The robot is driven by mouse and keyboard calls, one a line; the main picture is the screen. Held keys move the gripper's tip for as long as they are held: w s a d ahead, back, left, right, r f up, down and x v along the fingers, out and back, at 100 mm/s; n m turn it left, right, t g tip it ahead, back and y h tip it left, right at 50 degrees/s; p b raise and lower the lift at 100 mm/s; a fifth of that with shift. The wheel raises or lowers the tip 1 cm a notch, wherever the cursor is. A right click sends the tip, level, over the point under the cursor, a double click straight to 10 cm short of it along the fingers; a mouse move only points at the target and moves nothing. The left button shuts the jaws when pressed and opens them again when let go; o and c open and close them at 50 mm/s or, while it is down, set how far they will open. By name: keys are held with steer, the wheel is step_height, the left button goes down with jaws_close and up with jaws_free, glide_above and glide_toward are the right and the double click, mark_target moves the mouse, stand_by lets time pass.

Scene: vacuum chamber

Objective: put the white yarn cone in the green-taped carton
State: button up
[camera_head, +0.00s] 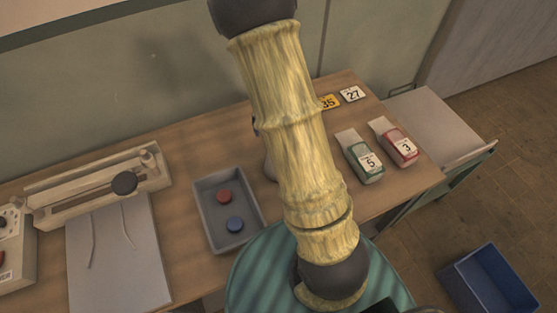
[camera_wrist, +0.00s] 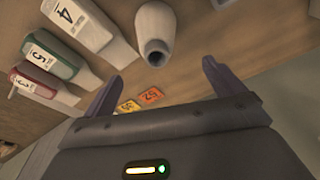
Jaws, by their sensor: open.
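In the wrist view a white, tapered cone with a dark hole in its tip (camera_wrist: 155,35) stands ahead of my gripper (camera_wrist: 160,82). My gripper is open and empty, its two fingers apart with the cone beyond and roughly between them.
A red container marked 3 (camera_head: 400,146) and a pale one marked 4 (camera_wrist: 85,25) lie nearby. Number tags (camera_head: 352,94) lie at the back. A grey tray (camera_head: 207,217) holds red and blue discs. A blue bin (camera_head: 490,280) stands on the floor. A teal striped round surface (camera_head: 258,270) is in front.

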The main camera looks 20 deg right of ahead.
step_height(320, 180, down, 7)
steer(key=shift+w+d+r, duration=0.15)
steer(key=shift+w+d, duration=0.1)
steer(key=shift+w, duration=0.2)
steer(key=f, duration=0.1)
steer(key=f+p, duration=0.1)
steer(key=f, duration=0.1)
steer(key=d+f, duration=0.1)
steer(key=f, duration=0.1)
steer(key=shift+w, duration=0.3)
steer(key=c, duration=1.9)
step_height(320, 180, up, 10)
